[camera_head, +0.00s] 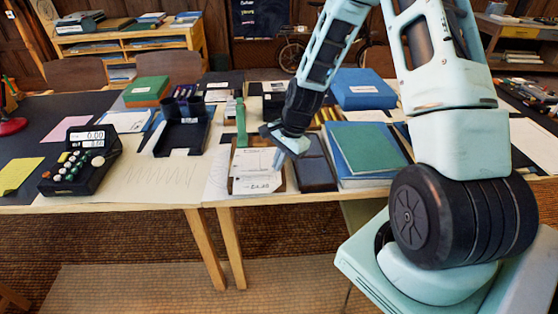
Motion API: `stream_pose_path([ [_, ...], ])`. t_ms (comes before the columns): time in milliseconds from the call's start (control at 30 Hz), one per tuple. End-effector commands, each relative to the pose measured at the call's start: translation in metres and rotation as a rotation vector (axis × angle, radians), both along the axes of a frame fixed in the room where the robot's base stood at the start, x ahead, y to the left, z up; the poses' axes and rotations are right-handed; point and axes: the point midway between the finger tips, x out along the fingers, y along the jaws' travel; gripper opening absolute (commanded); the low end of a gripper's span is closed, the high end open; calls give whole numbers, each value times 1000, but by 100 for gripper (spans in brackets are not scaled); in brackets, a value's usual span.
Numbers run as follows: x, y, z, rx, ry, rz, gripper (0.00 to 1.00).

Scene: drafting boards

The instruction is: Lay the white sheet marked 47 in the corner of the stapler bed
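White printed sheets (253,184) lie in a shallow brown-edged tray at the front edge of the table; the print is too small to read, so I cannot tell whether one is marked 47. My gripper (278,157) points down over the right side of these sheets. Its fingers are small and partly hidden by its body, so I cannot tell whether they are open or touch a sheet. A black flat-bedded device (182,138) with raised round parts at its back stands left of the sheets; it may be the stapler bed. Its bed looks empty.
A dark closed book (315,174) lies just right of the sheets, then a green book (366,148) on blue ones. A green upright piece (240,122) stands behind the sheets. A black calculator-like device (82,160) is at left.

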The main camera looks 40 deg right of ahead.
Motion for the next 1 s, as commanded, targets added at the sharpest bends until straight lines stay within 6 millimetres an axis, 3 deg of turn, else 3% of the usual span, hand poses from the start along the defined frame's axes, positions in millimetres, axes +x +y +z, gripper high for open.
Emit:
stream_pose_path([
  [33, 0, 0, 0, 0, 0, 0, 0],
  [67, 0, 0, 0, 0, 0, 0, 6],
  [133, 0, 0, 0, 0, 0, 0, 26],
  [567, -1, -3, 10, -1, -3, -1, 26],
  [667, -3, -7, 25, -2, -4, -2, 26],
  [1000, -16, -25, 100, -5, -6, -1, 26],
])
